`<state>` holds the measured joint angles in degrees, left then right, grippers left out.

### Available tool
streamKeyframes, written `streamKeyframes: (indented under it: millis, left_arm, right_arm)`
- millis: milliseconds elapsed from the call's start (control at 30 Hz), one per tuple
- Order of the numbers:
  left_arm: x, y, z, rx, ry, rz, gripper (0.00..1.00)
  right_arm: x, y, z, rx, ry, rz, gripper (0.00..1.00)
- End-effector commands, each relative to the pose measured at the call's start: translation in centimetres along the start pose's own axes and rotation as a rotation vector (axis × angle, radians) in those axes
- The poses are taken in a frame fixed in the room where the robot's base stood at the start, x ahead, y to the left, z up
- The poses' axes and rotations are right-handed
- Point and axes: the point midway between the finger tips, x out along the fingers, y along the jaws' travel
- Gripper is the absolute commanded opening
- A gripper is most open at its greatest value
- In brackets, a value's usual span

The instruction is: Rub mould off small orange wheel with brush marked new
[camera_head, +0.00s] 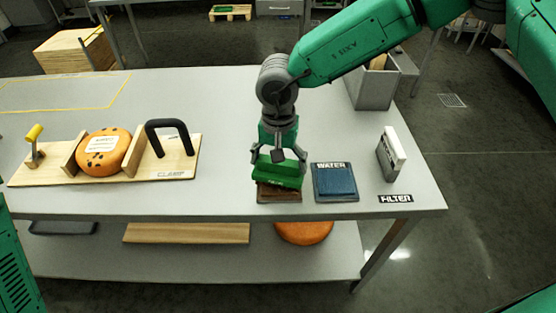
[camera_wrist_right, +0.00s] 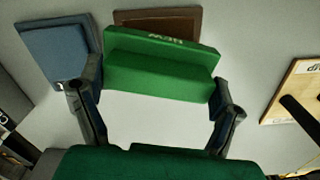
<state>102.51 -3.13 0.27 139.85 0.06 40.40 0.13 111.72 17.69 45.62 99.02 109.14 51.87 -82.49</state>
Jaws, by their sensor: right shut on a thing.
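The orange wheel (camera_head: 118,146) with dark spots and a white label sits in the wooden clamp (camera_head: 168,172) at the left of the table, between its wooden blocks. My right gripper (camera_head: 279,160) is shut on the green brush (camera_head: 276,180), whose marking reads "NEW" in the right wrist view (camera_wrist_right: 160,75). The brush is over a brown block or holder (camera_head: 279,195), which also shows behind it in the right wrist view (camera_wrist_right: 185,22). I cannot tell whether they touch. The bristles are hidden. My left gripper is out of view.
A blue pad marked WATER (camera_head: 336,182) lies just right of the brush. A white-edged filter unit (camera_head: 390,155) and a grey bin (camera_head: 374,86) stand farther right. The clamp's black handle (camera_head: 168,132) rises toward the brush. Another orange wheel (camera_head: 304,232) is on the lower shelf.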

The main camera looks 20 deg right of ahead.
Motion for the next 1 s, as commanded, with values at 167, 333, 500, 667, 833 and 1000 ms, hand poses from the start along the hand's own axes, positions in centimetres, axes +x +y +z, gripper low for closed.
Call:
streamKeyframes:
  millis: [167,333,500,667,833,1000]
  left_arm:
    - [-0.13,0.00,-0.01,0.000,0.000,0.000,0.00]
    - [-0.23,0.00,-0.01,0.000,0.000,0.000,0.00]
    - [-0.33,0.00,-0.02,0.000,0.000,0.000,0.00]
    - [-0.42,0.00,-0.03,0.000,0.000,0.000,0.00]
    - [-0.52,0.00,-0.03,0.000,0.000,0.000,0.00]
    - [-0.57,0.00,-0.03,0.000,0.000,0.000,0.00]
  right_arm:
    - [0.07,0.03,0.02,0.000,-0.001,0.001,0.63]
    - [0.11,0.04,0.03,0.000,-0.001,0.001,0.63]
    - [0.16,0.05,0.04,0.000,-0.002,0.002,0.63]
    - [0.20,0.07,0.05,-0.001,-0.002,0.002,0.63]
    - [0.24,0.08,0.06,-0.001,-0.002,0.003,0.63]
    - [0.29,0.09,0.07,-0.001,-0.003,0.003,0.63]
